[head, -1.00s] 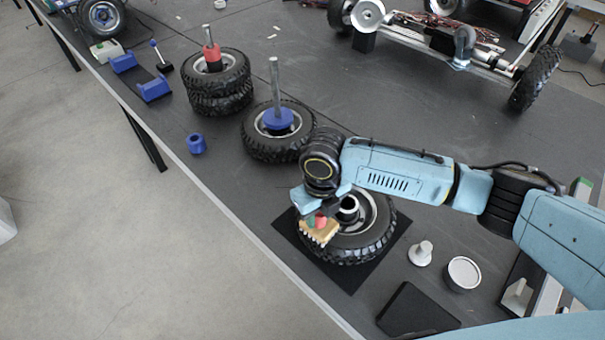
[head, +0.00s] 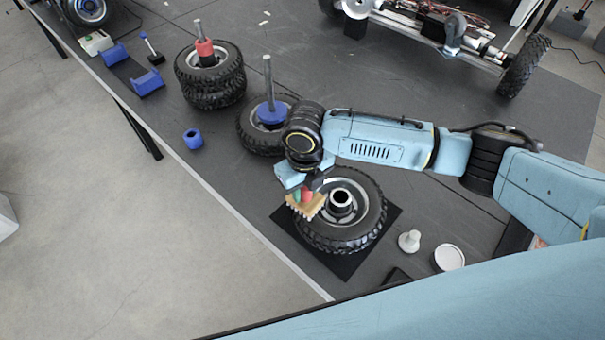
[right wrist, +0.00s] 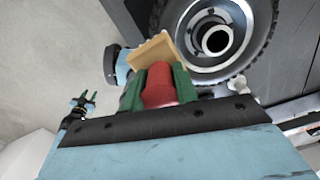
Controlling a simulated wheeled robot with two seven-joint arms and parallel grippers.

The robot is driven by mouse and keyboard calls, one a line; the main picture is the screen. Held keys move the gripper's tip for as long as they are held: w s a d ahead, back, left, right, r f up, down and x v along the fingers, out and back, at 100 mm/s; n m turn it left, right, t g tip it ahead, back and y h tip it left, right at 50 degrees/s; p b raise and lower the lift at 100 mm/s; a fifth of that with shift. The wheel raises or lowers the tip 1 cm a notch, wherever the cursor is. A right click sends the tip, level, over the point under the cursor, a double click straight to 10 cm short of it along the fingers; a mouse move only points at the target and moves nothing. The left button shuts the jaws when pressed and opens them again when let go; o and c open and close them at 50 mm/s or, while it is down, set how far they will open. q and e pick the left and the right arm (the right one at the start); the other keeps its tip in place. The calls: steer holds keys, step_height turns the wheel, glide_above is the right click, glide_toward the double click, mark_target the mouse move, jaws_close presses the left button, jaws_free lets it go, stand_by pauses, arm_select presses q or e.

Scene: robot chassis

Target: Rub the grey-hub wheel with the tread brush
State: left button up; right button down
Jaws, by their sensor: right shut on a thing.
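The grey-hub wheel (head: 366,228) lies flat on a black mat (head: 338,268) near the table's front edge. My right gripper (head: 305,190) is at the wheel's left side, shut on the red handle of the tread brush (head: 306,207). The brush has a tan block with pale bristles, held over the left part of the tyre. In the right wrist view the red handle sits between green fingers, and the tan block (right wrist: 153,52) overlaps the tyre's edge. I cannot tell whether the bristles touch the rubber.
Beyond the wheel stand a wheel with a blue-collared post (head: 268,115) and a tyre stack with a red-collared post (head: 208,75). A blue ring (head: 193,139) lies near the edge. A pale knobbed piece (head: 409,241) and a round white-topped cup (head: 449,257) stand right of the mat.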

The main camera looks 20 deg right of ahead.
steer(key=shift+r+p, duration=0.9)
steer(key=shift+r, duration=0.2)
